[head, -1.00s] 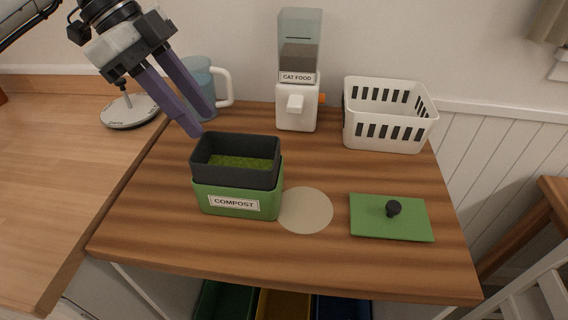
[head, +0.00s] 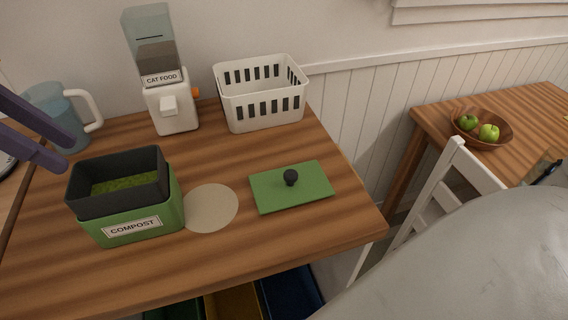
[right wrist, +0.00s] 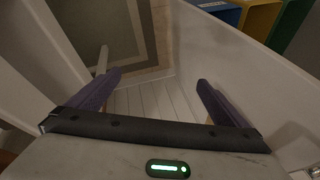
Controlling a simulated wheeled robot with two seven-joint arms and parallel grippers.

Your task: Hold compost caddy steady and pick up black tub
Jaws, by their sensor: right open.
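The green compost caddy (head: 150,222) with its COMPOST label stands upright on the wooden counter. The black tub (head: 118,201) sits in its top, rim standing above the green walls, with green contents inside. My left gripper (head: 65,156) enters at the left edge of the head view, its purple fingers apart with nothing between them. Its tips are just behind and left of the tub's rim; I cannot tell whether they touch it. My right gripper (right wrist: 157,80) shows in the right wrist view, open and empty, low over the floor and away from the caddy.
A green lid (head: 292,190) with a black knob lies right of a pale round mat (head: 210,208). Behind stand a blue jug (head: 55,112), a cat food dispenser (head: 172,108) and a white basket (head: 262,108). A white chair (head: 440,190) stands right; colored bins (head: 290,292) sit below.

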